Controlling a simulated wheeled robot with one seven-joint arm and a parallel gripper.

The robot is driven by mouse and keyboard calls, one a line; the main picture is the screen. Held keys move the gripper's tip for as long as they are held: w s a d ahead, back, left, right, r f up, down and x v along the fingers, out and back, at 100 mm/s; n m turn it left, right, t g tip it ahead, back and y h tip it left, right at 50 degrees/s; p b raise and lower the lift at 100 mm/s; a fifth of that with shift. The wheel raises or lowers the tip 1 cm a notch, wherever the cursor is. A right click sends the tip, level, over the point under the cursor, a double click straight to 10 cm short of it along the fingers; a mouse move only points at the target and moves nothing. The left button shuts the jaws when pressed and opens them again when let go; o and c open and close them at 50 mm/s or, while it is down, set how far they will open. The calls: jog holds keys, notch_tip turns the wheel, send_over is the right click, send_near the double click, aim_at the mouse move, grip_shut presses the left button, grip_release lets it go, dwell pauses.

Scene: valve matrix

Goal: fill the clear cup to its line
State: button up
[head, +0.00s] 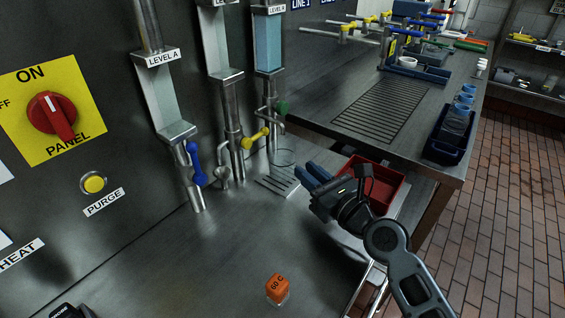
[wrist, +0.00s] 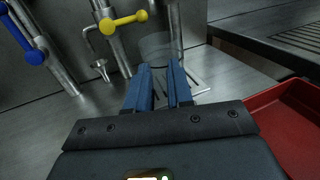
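The clear cup (head: 283,157) stands on a slotted drain plate (head: 277,186) below the rightmost tap with the green handle (head: 282,108). It looks empty, and I cannot make out its line. It also shows in the wrist view (wrist: 157,46), just beyond my fingertips. My gripper (head: 306,174) is open, with its two blue fingers pointing at the cup. In the wrist view the gripper (wrist: 158,68) has a gap between its fingers with nothing in it. I cannot tell whether the fingertips touch the cup.
Taps with a yellow handle (head: 255,138) and a blue handle (head: 196,164) stand left of the cup. The rightmost gauge (head: 268,42) holds pale blue liquid. A red tray (head: 377,184) lies beside my gripper. An orange "60 C" block (head: 277,288) sits on the front counter, otherwise largely clear.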

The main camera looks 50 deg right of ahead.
grip_shut()
dwell(0.7)
